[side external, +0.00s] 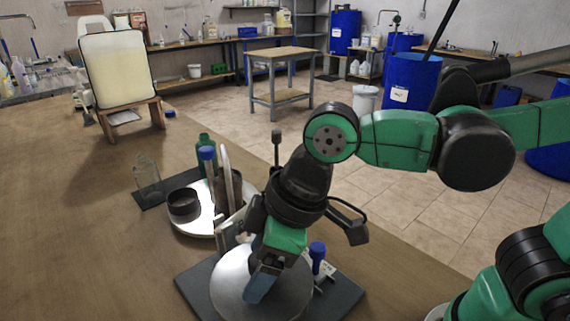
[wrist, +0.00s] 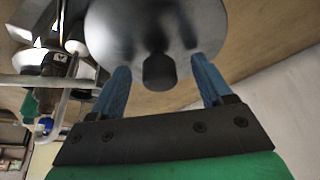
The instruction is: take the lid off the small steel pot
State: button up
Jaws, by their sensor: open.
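A round steel lid (side external: 232,287) lies below my gripper, over a dark mat; the pot body beneath it cannot be made out. In the wrist view the lid (wrist: 125,28) shows as a grey disc with a short black knob (wrist: 158,72). My gripper (wrist: 160,66) is open, with one blue finger on each side of the knob and gaps visible on both sides. In the side view my gripper (side external: 262,280) points down over the lid and hides its knob. Whether the fingertips touch the lid cannot be told.
A dark mat (side external: 340,293) lies under the lid, near the table edge. A blue-capped item (side external: 317,252) stands right of my gripper. Behind left are a round steel plate (side external: 190,228), a dark cup (side external: 184,206) and a clear bottle (side external: 147,178). The table's left side is clear.

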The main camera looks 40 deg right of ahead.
jog(key=shift+f, duration=0.15)
grip_shut()
dwell(0.4)
